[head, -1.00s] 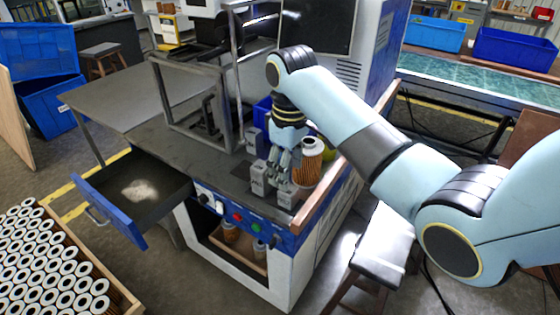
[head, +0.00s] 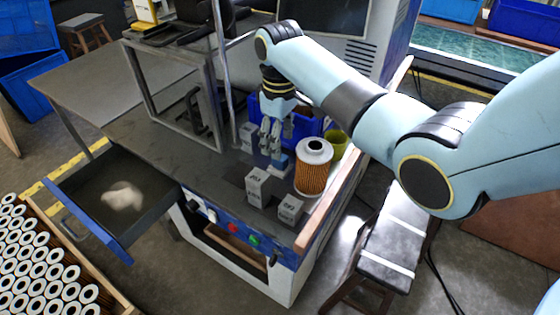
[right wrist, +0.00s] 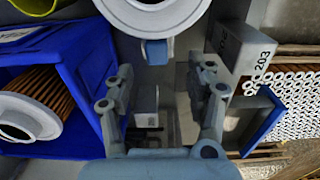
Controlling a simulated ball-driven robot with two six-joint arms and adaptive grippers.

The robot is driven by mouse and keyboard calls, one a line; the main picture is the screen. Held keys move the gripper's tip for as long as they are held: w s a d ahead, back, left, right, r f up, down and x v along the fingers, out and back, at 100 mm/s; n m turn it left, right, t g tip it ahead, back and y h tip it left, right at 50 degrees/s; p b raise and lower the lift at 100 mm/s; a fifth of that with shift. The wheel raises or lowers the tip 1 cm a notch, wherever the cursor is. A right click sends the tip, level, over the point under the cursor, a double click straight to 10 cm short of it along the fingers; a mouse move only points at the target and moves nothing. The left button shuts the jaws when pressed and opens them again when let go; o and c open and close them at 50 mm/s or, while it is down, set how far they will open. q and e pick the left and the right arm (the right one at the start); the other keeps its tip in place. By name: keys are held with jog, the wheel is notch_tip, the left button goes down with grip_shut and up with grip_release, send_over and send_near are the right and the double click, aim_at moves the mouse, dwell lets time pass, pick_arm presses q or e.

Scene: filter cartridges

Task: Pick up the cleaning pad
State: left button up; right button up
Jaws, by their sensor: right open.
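A small blue block with a pale edge, which looks like the cleaning pad (head: 284,163), lies on the dark bench top just left of an orange filter cartridge (head: 313,172). In the right wrist view the blue pad (right wrist: 155,52) shows beside the cartridge's white end (right wrist: 152,14), partly hidden. My right gripper (head: 268,150) points down close to the pad's left side; I cannot tell whether they touch. In the right wrist view the right gripper (right wrist: 160,98) has its fingers spread with nothing held between them. My left gripper is not in view.
Grey numbered boxes (head: 258,187) stand in front of the gripper. A blue bin (head: 300,124) holding a cartridge (right wrist: 40,105) and a yellow-green cup (head: 337,142) stand behind. A metal frame (head: 140,85) rises to the left. An open drawer (head: 85,180) contains a pale patch.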

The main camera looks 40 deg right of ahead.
aim_at(280, 163)
jog(key=shift+f, duration=0.8)
jog(key=f, duration=0.3)
jog(key=shift+w+d+f, duration=0.1)
jog(key=shift+d+f, duration=0.1)
jog(key=shift+f, duration=0.65)
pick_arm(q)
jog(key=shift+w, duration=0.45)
pick_arm(e)
jog(key=shift+c, duration=0.2)
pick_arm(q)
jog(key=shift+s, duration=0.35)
pick_arm(e)
grip_shut()
